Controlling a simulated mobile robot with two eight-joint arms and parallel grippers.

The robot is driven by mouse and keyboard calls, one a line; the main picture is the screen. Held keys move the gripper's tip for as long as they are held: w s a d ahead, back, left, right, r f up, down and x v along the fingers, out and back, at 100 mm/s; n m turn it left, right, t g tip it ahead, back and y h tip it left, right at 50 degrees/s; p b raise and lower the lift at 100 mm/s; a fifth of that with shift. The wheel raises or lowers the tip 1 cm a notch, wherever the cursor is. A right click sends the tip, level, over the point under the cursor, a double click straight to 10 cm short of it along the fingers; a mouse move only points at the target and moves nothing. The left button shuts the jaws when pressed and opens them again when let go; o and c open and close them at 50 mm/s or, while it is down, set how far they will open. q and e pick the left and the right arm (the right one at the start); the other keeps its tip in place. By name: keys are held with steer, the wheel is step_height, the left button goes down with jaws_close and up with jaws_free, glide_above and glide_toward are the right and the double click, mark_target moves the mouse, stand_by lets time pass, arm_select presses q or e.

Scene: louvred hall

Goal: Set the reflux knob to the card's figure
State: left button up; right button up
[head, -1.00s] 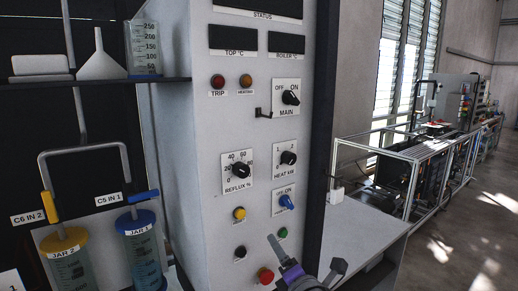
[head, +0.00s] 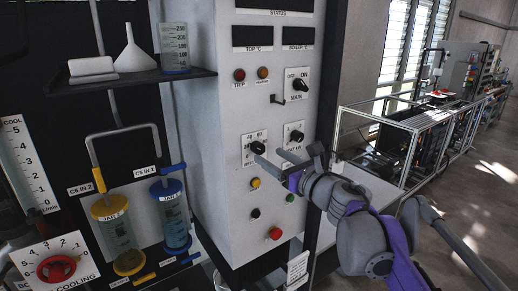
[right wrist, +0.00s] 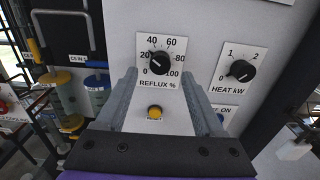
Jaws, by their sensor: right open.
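The reflux knob (head: 258,147) is a black dial on a white scale plate on the grey panel. In the right wrist view the reflux knob (right wrist: 158,64) shows whole, its pointer mark up and left, near the 20 side. My right gripper (head: 272,156) is open in front of the reflux plate, its fingers pointing at the panel. In the right wrist view the fingers (right wrist: 159,77) stand apart on either side and below the knob, with nothing between them. A white card with small writing (head: 297,268) hangs low at the panel's right; I cannot read it. My left gripper is out of view.
The heat knob (right wrist: 240,70) is close right of the reflux knob. A yellow button (right wrist: 155,112) lies below it. The main switch (head: 299,85) is above. A shelf (head: 140,83) with a funnel and jars with yellow and blue lids stand at left.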

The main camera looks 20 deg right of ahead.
mark_target(261, 150)
steer(key=x, duration=0.4)
steer(key=shift+w, duration=0.25)
steer(key=shift+w+a+r, duration=0.1)
steer(key=shift+w+a, duration=0.1)
steer(key=shift+w, duration=0.2)
steer(key=shift+s, duration=0.1)
jaws_close()
stand_by(0.9)
